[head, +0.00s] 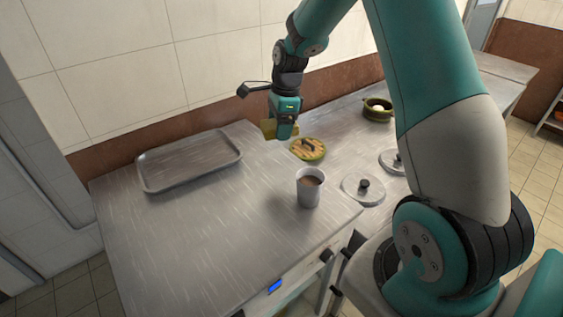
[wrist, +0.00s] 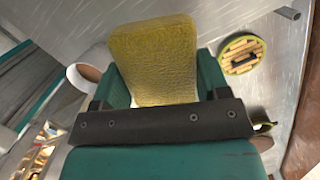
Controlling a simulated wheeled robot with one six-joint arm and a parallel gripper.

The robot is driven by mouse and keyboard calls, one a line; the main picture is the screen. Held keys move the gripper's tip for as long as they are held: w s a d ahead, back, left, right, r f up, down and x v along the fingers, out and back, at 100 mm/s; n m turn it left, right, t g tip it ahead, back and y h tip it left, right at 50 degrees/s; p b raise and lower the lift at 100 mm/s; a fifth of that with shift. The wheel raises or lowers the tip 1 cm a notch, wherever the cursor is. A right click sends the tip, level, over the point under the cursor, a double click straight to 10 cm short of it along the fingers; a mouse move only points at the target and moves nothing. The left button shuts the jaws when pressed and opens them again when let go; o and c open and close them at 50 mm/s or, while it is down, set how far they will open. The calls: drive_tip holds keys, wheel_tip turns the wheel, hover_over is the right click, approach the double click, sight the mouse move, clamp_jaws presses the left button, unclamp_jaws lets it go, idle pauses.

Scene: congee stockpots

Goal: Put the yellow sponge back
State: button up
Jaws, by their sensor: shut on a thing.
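The yellow sponge (wrist: 158,62) is a rough yellow block between the fingers of my gripper (wrist: 163,85). In the head view the sponge (head: 268,128) shows at the left side of my gripper (head: 284,130), held above the steel counter. My gripper is shut on it, and its fingers partly hide it. The sponge appears apart from the counter, between the tray and the round green-rimmed board.
An empty metal tray (head: 190,163) lies at the counter's back left. A grey cup (head: 309,190) with brown content stands near the front edge. A green-rimmed round board (head: 308,149), lids (head: 363,189) and an olive pot (head: 377,109) are to the right. The counter's front left is clear.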

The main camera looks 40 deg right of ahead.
sight(277, 170)
wheel_tip(277, 170, down, 13)
drive_tip(key=shift+a+r+p, duration=0.1)
drive_tip(key=shift+a+p, duration=0.05)
drive_tip(key=shift+p, duration=0.8)
drive_tip(key=o, duration=0.9)
drive_tip(key=shift+f, duration=0.2)
